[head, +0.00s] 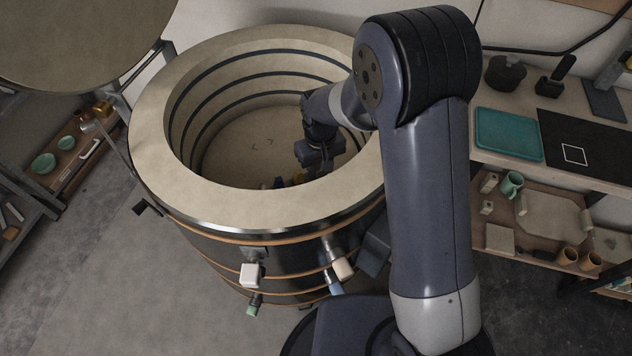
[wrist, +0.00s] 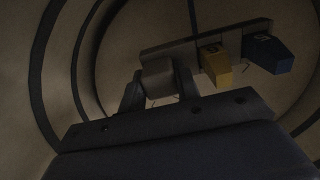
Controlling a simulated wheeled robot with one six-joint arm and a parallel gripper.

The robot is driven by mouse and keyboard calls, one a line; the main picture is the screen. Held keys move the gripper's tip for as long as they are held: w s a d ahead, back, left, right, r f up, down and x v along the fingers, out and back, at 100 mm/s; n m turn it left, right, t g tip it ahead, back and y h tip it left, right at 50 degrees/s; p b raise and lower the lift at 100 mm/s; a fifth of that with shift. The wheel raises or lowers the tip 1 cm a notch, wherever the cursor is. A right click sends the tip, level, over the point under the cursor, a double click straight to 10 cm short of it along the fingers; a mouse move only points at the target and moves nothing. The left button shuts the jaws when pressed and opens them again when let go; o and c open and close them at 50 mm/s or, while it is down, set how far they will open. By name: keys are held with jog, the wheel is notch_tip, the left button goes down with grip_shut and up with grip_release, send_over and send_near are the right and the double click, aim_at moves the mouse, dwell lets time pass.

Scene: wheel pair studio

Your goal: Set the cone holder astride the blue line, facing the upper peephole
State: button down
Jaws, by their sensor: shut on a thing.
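The cone holder (wrist: 205,45) is a grey bar with a block (wrist: 158,78) at its left end, a yellow cone (wrist: 216,66) and a blue cone (wrist: 267,53). My gripper (wrist: 159,86) is shut on that block in the wrist view. In the head view my gripper (head: 309,176) is down inside the round kiln (head: 155,140), near its front wall; a bit of yellow shows beside it. A dark line (wrist: 193,18) runs beyond the holder in the wrist view; its colour is too dim to tell. Peephole openings are not visible inside.
A bench (head: 500,160) with a teal tray (head: 509,134) is on the right.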

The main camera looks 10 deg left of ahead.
jog(key=shift+f, duration=2.35)
jog(key=shift+f+b, duration=0.15)
jog(key=shift+b, duration=0.2)
jog(key=c, duration=1)
grip_release()
jog(key=shift+c, duration=0.2)
notch_tip(320, 180, up, 12)
jog(key=shift+r+p, duration=0.15)
jog(key=shift+p, duration=0.65)
jog(key=shift+r, duration=0.1)
